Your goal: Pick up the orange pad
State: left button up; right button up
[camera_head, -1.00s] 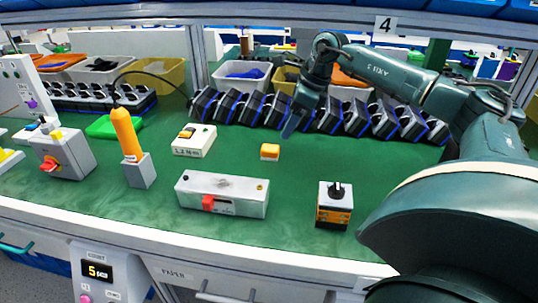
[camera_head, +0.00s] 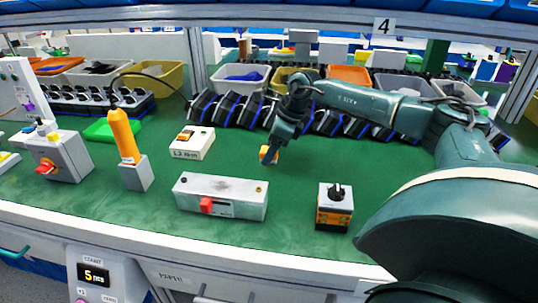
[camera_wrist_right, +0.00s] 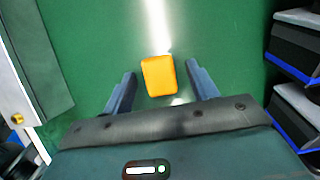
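The orange pad (camera_head: 265,156) is a small yellow-orange block on the green table, near the middle of the head view. In the right wrist view the orange pad (camera_wrist_right: 159,76) lies between and just ahead of the two fingers. My right gripper (camera_wrist_right: 160,84) is open, with a finger on each side of the pad and a gap to both. In the head view my right gripper (camera_head: 272,150) is right at the pad and partly hides it. I cannot tell its exact height over the table. My left gripper is not in view.
A grey box with a red slider (camera_head: 220,196) stands in front of the pad. A rotary switch (camera_head: 334,205) is at the right front. A white box (camera_head: 193,143) is left of the pad. A row of black-and-blue units (camera_head: 240,108) stands behind.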

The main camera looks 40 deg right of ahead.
jog(key=c, duration=1)
notch_tip(320, 180, up, 9)
jog(key=shift+f+p, duration=0.1)
jog(key=shift+p, duration=0.6)
jog(key=shift+c, duration=0.2)
jog(key=shift+r, duration=0.65)
jog(key=o, duration=0.3)
jog(key=shift+c, duration=0.5)
jog(key=shift+o, duration=1.2)
jog(key=c, duration=0.5)
